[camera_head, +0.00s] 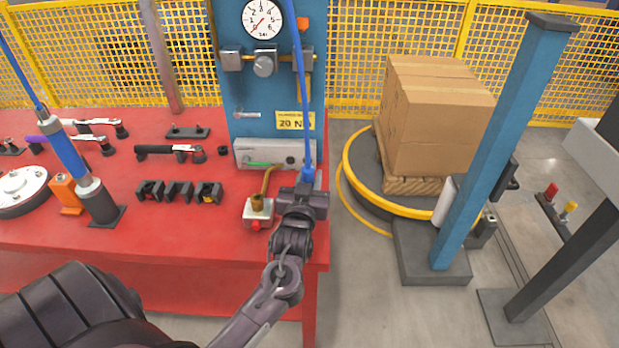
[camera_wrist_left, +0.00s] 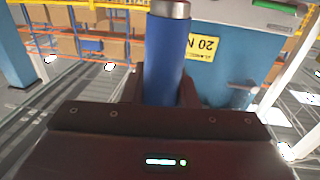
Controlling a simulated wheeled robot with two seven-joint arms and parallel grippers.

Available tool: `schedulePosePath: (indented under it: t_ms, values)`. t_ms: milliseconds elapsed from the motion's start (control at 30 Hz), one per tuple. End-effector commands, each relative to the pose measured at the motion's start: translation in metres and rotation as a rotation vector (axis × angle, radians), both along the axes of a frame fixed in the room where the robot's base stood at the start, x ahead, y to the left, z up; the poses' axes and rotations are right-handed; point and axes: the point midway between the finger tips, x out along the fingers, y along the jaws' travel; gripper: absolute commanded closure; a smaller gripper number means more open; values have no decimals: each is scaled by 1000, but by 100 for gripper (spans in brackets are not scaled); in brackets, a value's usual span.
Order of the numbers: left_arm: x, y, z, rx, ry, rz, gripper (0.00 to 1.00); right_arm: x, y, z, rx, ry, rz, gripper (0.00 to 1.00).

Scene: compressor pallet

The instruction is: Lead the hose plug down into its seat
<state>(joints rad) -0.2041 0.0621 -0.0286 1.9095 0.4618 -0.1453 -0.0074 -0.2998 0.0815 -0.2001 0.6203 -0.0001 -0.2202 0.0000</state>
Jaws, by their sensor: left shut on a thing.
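My left gripper (camera_head: 305,190) is shut on the blue hose plug (camera_head: 307,175) over the right edge of the red bench. In the left wrist view the plug (camera_wrist_left: 167,60) is a blue cylinder with a metal end, standing between the fingers. A thin blue hose (camera_head: 300,80) runs up from the plug in the head view. A small metal block (camera_head: 258,212) with a brass fitting, a bent brass pipe and a red part sits on the bench, just left of the gripper. I cannot tell whether this is the seat. The plug is apart from it. My right gripper is out of view.
A blue panel (camera_head: 243,95) with a gauge (camera_head: 263,19) and a grey box (camera_head: 250,152) stands behind the gripper. Black holders (camera_head: 180,190) and a blue-grey tool (camera_head: 75,165) are on the bench (camera_head: 190,232) to the left. Right of the bench, a carton (camera_head: 425,120) rests on a turntable.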

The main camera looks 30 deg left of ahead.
Motion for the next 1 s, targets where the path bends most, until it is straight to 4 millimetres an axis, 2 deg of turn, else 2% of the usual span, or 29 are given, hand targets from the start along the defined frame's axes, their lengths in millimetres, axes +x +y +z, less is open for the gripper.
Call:
schedulePosePath:
  t_ms: [533,567,733,1000]
  values:
    - [0,0,-12,0,1,0,100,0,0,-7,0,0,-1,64]
    - [0,0,-12,0,0,0,73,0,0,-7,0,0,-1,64]
    - [0,0,-11,0,0,0,50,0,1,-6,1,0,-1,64]
    - [0,0,-12,-1,2,0,49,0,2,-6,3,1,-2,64]
